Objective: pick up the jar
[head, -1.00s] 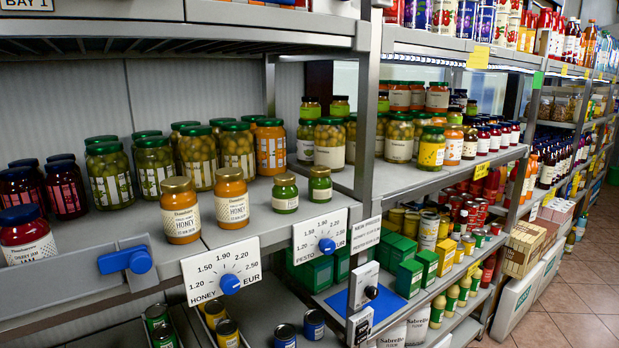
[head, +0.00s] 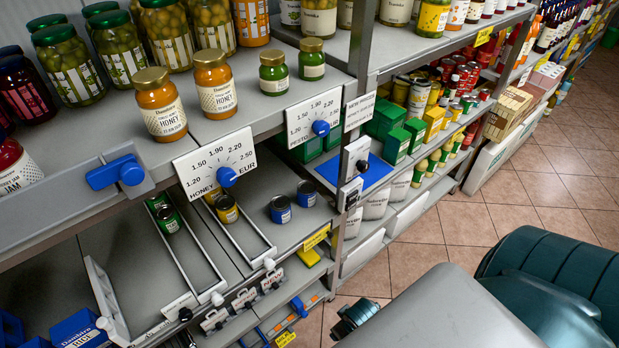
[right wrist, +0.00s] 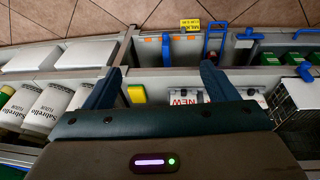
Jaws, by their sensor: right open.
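Two honey jars with gold lids stand at the shelf's front edge in the head view: a left honey jar (head: 160,105) and a right honey jar (head: 214,84). Two small green jars with gold lids, a left (head: 273,74) and a right (head: 311,60), stand to their right. A red jam jar (head: 17,165) is cut by the left edge. Which jar is meant cannot be told. My right arm enters at lower right in the head view, well below and right of the jars. My right gripper (right wrist: 157,84) is open and empty in the right wrist view. My left gripper is not in view.
Large olive jars (head: 68,68) stand behind the honey. A price dial card (head: 217,162) and a blue knob (head: 128,171) project from the shelf front. Lower shelves hold cans (head: 281,208) and flour bags (right wrist: 45,108). The tiled floor (head: 440,225) is free at right.

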